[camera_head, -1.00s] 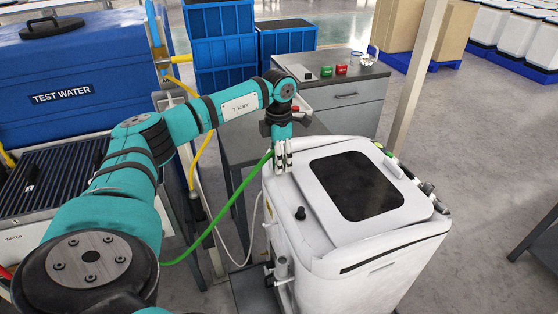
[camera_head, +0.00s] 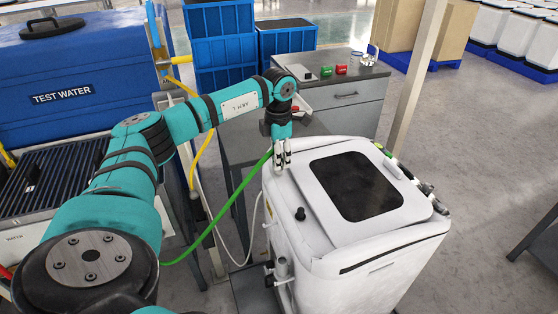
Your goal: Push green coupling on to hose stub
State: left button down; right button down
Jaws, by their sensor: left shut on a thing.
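My left gripper (camera_head: 282,158) points down at the back left corner of the white machine (camera_head: 385,232). It is shut on the end of the green hose (camera_head: 222,216), where the green coupling is mostly hidden by the fingers. The hose runs from the gripper down to the lower left, behind my arm. I cannot make out the hose stub; the gripper hides the spot beneath it. I cannot tell whether the coupling touches a stub. My right gripper is out of view.
A black knob (camera_head: 300,213) stands on the machine's top, and fittings line its left side. A grey cabinet (camera_head: 345,97) behind carries small green and red items. A blue test water tank (camera_head: 85,80) is at the left. Open floor lies to the right.

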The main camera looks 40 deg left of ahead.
pick_arm(q)
jog(key=shift+r+p, duration=2.1)
jog(key=shift+r, duration=0.65)
